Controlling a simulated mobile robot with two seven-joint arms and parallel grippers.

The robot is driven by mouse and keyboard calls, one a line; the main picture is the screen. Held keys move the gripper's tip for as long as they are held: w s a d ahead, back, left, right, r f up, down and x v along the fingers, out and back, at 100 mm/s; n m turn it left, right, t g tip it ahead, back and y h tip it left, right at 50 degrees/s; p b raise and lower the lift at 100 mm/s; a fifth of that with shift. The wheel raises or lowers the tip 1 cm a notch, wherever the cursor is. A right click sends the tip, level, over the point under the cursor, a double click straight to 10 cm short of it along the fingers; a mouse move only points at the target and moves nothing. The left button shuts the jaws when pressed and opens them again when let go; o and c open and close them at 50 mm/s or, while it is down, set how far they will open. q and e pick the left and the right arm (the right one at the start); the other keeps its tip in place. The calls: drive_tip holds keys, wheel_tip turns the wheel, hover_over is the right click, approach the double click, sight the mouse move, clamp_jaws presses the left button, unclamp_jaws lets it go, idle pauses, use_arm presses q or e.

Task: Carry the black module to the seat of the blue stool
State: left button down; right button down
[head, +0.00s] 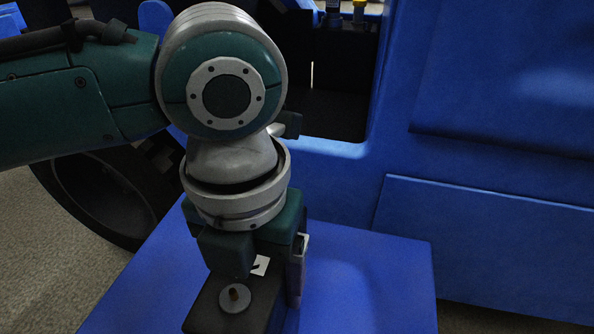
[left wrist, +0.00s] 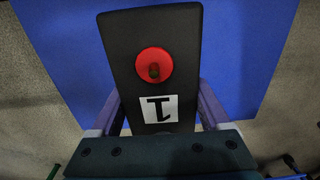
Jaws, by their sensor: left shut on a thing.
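My left gripper (head: 268,268) points down and is shut on the module, with one finger on each side in the left wrist view (left wrist: 157,108). The blue stool's flat seat (head: 385,290) lies under the module in both views. I cannot tell whether the module touches the seat. The module's lower end is cut off by the head view's bottom edge.
A large blue machine body (head: 480,170) with a dark opening stands behind the seat. A black wheel (head: 95,200) is at the left behind my arm. Grey speckled floor (head: 35,260) is bare at the left. The seat's right part is clear.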

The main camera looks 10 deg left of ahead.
use_arm(q)
wheel_tip(320, 180, down, 2)
drive_tip(key=shift+f+b, duration=0.1)
drive_tip(key=shift+b, duration=0.35)
drive_tip(key=shift+c, duration=1.5)
unclamp_jaws()
drive_tip(key=shift+f, duration=0.15)
drive_tip(key=o, duration=0.3)
